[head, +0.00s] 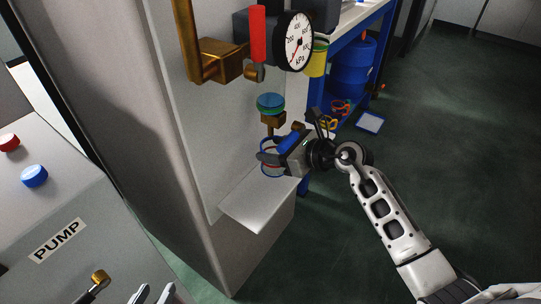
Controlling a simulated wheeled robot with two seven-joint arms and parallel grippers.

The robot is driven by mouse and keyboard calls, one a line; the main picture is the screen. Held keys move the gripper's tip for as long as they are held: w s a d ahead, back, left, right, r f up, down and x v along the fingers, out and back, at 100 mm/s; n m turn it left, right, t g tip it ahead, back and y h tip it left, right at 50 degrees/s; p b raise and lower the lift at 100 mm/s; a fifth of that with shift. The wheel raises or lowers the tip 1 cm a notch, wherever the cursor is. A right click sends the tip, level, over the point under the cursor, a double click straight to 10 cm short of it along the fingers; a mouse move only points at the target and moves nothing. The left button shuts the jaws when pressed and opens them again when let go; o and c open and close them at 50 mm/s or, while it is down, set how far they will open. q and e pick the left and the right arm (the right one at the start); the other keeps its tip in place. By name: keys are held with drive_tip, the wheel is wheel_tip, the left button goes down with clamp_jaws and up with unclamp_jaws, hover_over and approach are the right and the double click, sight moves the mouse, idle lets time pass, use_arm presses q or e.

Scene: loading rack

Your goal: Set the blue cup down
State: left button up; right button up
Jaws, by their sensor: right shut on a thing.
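The blue cup (269,171) is small and only partly seen, with blue and red showing on it. It is in my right gripper (270,158), whose fingers are shut on it and hide much of it. The cup is over the back of a small metal ledge (257,203), below a brass outlet with a blue-green round knob (270,103). I cannot tell whether the cup touches the ledge. My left gripper (153,294) shows only its fingertips at the bottom edge, apart, with nothing seen between them.
A red-handled lever (257,33) and a pressure gauge (298,41) are above the ledge. A panel marked PUMP (57,240) with red and blue buttons is at left. A blue rack with a blue drum (352,66) stands behind. The ledge's front is bare.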

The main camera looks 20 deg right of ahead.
drive_tip(key=shift+w+a+f, duration=0.1)
drive_tip(key=shift+w+a, duration=0.35)
drive_tip(key=shift+w, duration=0.1)
wheel_tip(320, 180, down, 2)
drive_tip(key=shift+f+b, duration=0.25)
drive_tip(key=shift+b, duration=0.2)
drive_tip(key=shift+f, duration=0.4)
use_arm(q)
drive_tip(key=shift+w, duration=0.25)
use_arm(e)
drive_tip(key=shift+f, duration=0.1)
